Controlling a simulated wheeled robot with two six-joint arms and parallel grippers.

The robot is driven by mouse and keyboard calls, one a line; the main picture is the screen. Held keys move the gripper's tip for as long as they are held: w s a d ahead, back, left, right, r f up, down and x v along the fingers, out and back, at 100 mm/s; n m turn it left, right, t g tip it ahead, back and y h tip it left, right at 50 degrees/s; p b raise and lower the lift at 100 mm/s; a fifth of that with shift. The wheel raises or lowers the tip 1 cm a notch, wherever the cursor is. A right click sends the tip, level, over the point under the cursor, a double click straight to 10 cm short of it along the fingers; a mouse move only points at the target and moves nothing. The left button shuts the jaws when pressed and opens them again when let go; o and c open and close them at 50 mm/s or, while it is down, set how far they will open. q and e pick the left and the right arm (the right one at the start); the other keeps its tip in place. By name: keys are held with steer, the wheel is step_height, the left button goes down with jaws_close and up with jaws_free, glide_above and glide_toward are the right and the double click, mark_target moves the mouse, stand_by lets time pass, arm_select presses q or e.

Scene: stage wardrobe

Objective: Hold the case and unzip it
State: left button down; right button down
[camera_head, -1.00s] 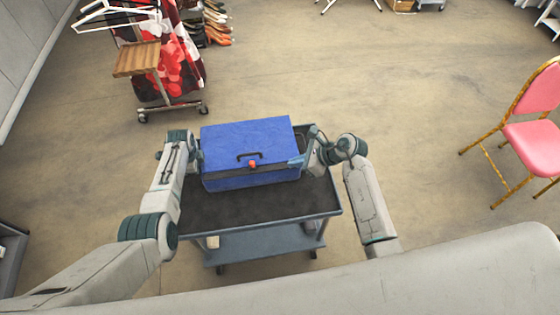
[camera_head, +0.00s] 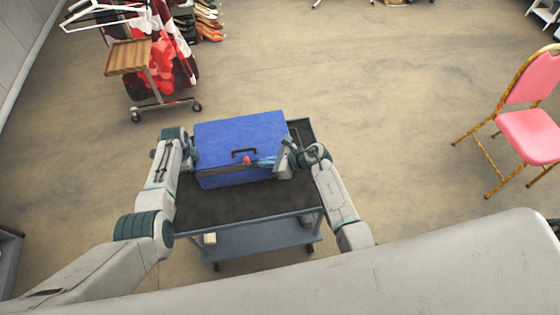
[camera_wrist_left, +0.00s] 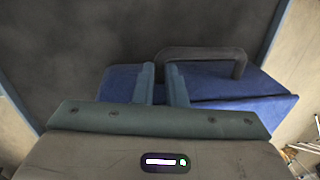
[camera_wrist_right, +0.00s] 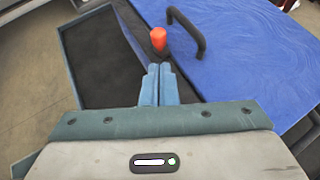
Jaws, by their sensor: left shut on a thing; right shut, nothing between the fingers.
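The blue case (camera_head: 228,134) lies on the cart with its lid down and a black handle (camera_head: 244,152) towards me. An orange-red zip pull (camera_head: 247,160) sits by the handle on the dark seam; it also shows in the right wrist view (camera_wrist_right: 159,40). My left gripper (camera_head: 194,161) is at the case's left end, its fingers slightly apart and shut on the case; what lies between the tips is hard to see in the left wrist view (camera_wrist_left: 160,78). My right gripper (camera_head: 268,162) is shut and empty, its tips just right of the pull, seemingly a small gap away.
The cart (camera_head: 235,205) has a dark top, bare in front of the case, and a lower shelf. A clothes rack (camera_head: 160,104) stands at the back left. A pink chair (camera_head: 530,130) stands at the right. The floor between is open.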

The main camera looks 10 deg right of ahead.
steer(key=shift+w+a, duration=0.35)
steer(key=shift+a, duration=0.3)
steer(key=shift+w+a, duration=0.35)
steer(key=shift+a, duration=0.3)
steer(key=shift+a+r, duration=0.1)
steer(key=shift+a, duration=2.2)
steer(key=shift+d, duration=0.1)
glide_toward(249, 161)
steer(key=s+d+r, duration=0.2)
steer(key=s, duration=0.1)
steer(key=shift+a+f, duration=0.1)
steer(key=shift+f, duration=0.15)
